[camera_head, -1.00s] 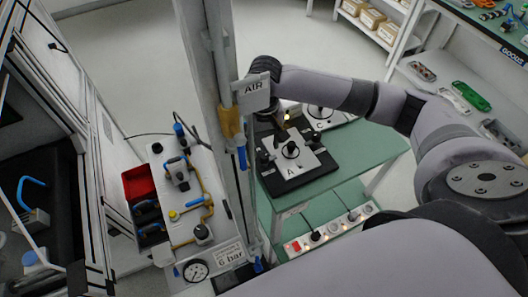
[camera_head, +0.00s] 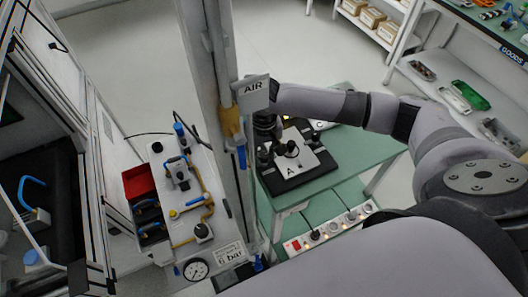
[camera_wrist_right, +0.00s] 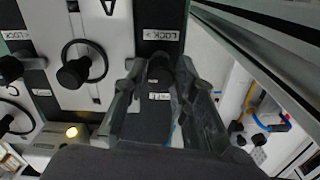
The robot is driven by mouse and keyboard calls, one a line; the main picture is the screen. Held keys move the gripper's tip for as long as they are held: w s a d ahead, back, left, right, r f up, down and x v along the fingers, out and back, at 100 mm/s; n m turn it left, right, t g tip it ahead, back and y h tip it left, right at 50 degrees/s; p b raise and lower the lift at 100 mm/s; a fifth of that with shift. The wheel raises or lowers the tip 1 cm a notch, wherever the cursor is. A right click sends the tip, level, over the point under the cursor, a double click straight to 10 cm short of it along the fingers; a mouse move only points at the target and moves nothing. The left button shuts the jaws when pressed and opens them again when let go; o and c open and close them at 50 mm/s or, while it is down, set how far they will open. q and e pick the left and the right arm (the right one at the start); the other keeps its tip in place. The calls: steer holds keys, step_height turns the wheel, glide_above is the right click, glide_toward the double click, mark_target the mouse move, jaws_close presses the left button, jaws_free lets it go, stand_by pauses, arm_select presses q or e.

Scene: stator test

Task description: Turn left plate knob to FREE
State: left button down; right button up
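White plate A (camera_head: 310,158) lies on a black base with a round black knob (camera_head: 291,149) in its middle. The left plate knob (camera_wrist_right: 160,72) is black and stands on the base beside the plate. In the right wrist view it sits between a LOCK label (camera_wrist_right: 160,34) and a label (camera_wrist_right: 158,97) that seems to read FREE. My right gripper (camera_wrist_right: 160,68) is open, a finger on each side of this knob. Contact cannot be told. In the head view my right gripper (camera_head: 266,127) is partly hidden by the AIR sign. My left gripper is not in view.
A post with the AIR sign (camera_head: 254,90) stands close left of my right gripper. A lit yellow lamp (camera_wrist_right: 71,131) is behind the plate. A pneumatic panel with a gauge (camera_head: 196,269) stands left of the post. The green table (camera_head: 365,148) has free room at right.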

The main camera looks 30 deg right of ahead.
jaws_close()
